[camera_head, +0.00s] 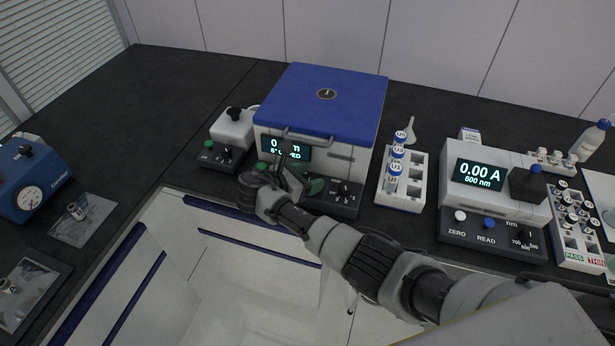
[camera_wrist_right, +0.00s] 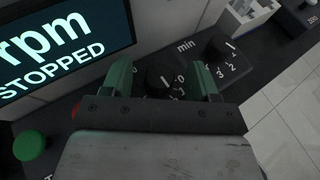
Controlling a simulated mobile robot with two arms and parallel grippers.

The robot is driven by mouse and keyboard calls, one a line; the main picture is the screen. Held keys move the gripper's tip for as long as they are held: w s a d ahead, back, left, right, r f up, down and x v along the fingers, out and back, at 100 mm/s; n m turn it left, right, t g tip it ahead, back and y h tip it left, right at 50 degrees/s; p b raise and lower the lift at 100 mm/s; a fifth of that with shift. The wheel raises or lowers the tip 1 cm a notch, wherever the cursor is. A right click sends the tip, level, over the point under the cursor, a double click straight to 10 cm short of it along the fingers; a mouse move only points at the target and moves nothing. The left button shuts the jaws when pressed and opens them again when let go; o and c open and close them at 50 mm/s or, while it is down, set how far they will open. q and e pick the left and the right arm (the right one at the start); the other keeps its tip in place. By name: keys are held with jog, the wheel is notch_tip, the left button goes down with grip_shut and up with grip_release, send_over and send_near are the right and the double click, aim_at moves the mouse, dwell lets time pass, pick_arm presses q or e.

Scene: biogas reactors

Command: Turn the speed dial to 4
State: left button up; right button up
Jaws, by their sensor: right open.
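The centrifuge (camera_head: 330,100) has a closed blue lid. Its display (camera_wrist_right: 55,50) reads rpm STOPPED in the right wrist view. A black dial (camera_wrist_right: 160,78) sits on its front panel between the green fingers of my right gripper (camera_wrist_right: 161,68). The gripper is open, with one finger on each side of this dial; I cannot tell whether they touch it. The dial's label and most of its numbers are hidden. A second dial, marked min (camera_wrist_right: 214,47), is to its right. In the head view my right gripper (camera_head: 298,173) covers part of the panel.
A green button (camera_wrist_right: 29,146) is left of the gripper. A tube rack (camera_head: 403,180) and a photometer (camera_head: 490,185) stand to the right. A small device with a black knob (camera_head: 232,125) stands left of the centrifuge.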

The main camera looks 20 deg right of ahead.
jog(key=b+v, duration=0.1)
jog(key=v, duration=0.9)
jog(key=shift+a+r, duration=0.2)
jog(key=shift+a, duration=0.1)
